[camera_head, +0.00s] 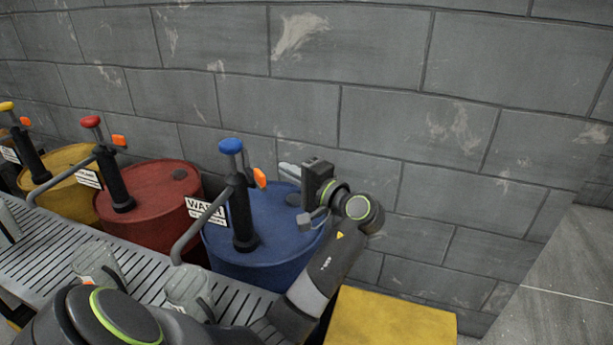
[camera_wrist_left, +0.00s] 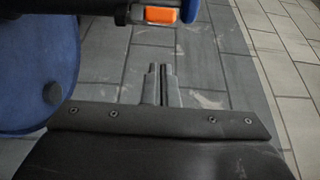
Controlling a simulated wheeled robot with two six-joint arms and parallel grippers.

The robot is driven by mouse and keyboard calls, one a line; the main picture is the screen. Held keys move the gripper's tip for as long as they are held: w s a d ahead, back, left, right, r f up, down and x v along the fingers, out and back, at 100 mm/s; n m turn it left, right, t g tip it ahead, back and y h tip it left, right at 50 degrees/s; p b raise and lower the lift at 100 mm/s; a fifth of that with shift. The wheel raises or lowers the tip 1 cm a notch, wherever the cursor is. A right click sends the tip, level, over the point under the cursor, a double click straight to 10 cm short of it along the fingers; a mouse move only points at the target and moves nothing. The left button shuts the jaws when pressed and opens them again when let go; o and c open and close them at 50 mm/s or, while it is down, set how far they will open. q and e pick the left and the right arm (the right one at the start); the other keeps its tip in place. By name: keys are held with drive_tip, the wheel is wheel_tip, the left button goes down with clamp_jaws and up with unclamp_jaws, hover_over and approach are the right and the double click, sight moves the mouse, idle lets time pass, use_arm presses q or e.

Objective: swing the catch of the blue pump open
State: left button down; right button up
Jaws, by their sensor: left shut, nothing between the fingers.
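The blue pump has a dark upright body (camera_head: 241,215) with a blue knob (camera_head: 231,146) and stands on the blue drum (camera_head: 275,255). Its orange catch (camera_head: 260,178) sticks out to the right below the knob. In the left wrist view the catch (camera_wrist_left: 158,15) shows at the top edge, beside part of the blue knob (camera_wrist_left: 188,9). My left gripper (camera_head: 287,168) is just right of the catch, apart from it in the picture. Its fingertips (camera_wrist_left: 160,76) are together with nothing between them. My right gripper is out of view.
A red drum (camera_head: 155,215) and a yellow drum (camera_head: 62,197) with similar pumps stand to the left. A slatted grey bench (camera_head: 50,250) with pale containers (camera_head: 190,290) runs in front. A grey block wall (camera_head: 360,130) is close behind. A yellow box (camera_head: 390,318) sits at lower right.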

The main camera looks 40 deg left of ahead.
use_arm(q)
drive_tip(key=s, duration=0.1)
drive_tip(key=s+a, duration=0.1)
drive_tip(key=s, duration=0.1)
drive_tip(key=shift+s, duration=0.1)
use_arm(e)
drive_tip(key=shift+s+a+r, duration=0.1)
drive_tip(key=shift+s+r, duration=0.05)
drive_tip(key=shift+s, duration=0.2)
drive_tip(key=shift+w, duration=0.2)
